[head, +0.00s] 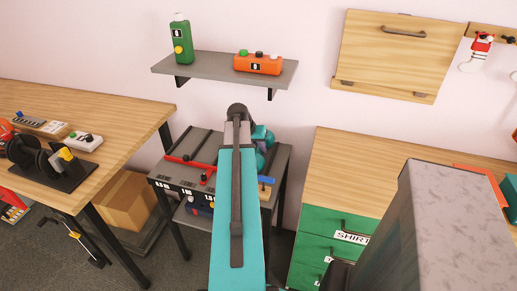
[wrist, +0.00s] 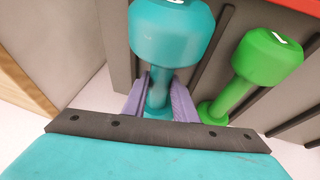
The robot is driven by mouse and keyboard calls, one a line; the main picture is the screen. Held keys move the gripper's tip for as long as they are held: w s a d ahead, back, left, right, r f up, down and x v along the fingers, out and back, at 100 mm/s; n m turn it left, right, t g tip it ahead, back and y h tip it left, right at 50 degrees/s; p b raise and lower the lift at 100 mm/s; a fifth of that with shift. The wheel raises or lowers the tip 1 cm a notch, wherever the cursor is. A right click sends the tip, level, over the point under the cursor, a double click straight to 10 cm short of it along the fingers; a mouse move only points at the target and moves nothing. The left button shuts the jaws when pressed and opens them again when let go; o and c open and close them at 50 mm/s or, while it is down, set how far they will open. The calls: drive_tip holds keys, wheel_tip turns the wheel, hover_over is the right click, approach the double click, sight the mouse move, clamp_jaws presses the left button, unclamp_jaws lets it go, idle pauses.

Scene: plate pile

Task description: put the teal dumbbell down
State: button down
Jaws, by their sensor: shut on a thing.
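The teal dumbbell (wrist: 172,32) is in the wrist view, its rounded head at the top and its handle between the pale purple fingers of my gripper (wrist: 159,96). The fingers are shut on the handle. A grey surface with dark ribs (wrist: 118,40) lies behind the dumbbell; I cannot tell whether they touch. In the head view my own arm hides the gripper. Teal shapes show just right of the arm above the grey rack (head: 208,145), but I cannot tell the dumbbell from my wrist there.
A green dumbbell (wrist: 268,57) is close on the right in the wrist view. A grey shelf (head: 215,67) with a green bottle (head: 181,42) and an orange box (head: 258,64) is above the rack. A wooden table (head: 110,105) stands left, a green drawer cabinet (head: 318,248) right.

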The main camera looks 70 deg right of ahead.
drive_tip(key=c, duration=1.4)
unclamp_jaws()
drive_tip(key=shift+c, duration=0.2)
drive_tip(key=shift+a+r, duration=0.1)
drive_tip(key=shift+b+v, duration=0.65)
drive_tip(key=shift+v, duration=5.3)
